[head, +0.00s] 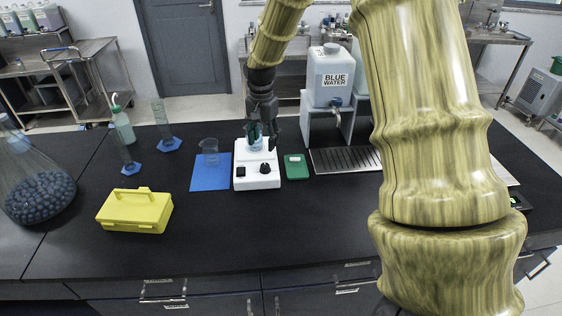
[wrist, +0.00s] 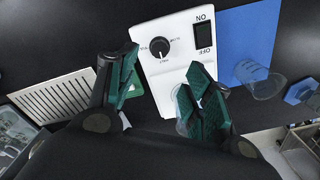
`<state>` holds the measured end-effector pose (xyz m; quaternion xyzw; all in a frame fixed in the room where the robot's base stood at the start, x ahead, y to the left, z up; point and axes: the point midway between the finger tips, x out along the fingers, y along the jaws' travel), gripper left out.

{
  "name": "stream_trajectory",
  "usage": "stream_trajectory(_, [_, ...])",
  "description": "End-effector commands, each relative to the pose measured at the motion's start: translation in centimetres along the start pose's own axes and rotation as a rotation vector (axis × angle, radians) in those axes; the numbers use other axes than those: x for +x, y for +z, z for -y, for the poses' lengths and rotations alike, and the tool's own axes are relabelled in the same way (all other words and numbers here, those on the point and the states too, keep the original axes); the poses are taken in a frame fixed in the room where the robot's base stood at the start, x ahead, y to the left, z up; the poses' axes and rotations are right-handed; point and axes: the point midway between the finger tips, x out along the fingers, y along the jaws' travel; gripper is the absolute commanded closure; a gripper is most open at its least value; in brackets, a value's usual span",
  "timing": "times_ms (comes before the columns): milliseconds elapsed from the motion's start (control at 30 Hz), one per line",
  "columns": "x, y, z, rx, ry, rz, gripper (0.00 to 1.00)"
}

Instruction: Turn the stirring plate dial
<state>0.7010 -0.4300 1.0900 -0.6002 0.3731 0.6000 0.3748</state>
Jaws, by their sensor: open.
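The white stirring plate (head: 257,181) stands on the black bench in the middle of the head view. Its round black dial (head: 265,168) is on the front right; in the wrist view the dial (wrist: 160,48) shows clear of the fingers with printed marks around it. A black ON/OFF switch (wrist: 204,38) sits beside the dial. My gripper (head: 262,132) is open, above the back of the plate, pointing down. In the wrist view its green-padded fingers (wrist: 158,95) are spread apart, off the dial. A clear vessel on the plate is mostly hidden behind the fingers.
A blue mat (head: 198,180) with a clear beaker (head: 209,148) lies left of the plate. A green item (head: 296,166) and a drip tray (head: 345,160) are right. A yellow case (head: 135,212) is front left. Bench in front of the plate is clear.

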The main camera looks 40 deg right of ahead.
Motion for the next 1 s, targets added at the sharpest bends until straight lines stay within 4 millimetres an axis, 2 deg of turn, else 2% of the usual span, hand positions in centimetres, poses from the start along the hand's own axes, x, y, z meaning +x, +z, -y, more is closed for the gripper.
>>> stream_trajectory(167, [1.3,-0.1,-0.1,0.003,0.004,0.002,0.49])
stream_trajectory(700, [8.0,-0.1,-0.2,0.004,0.003,0.002,0.49])
stream_trajectory(1000, [10.3,-0.1,-0.2,0.002,0.002,0.001,0.49])
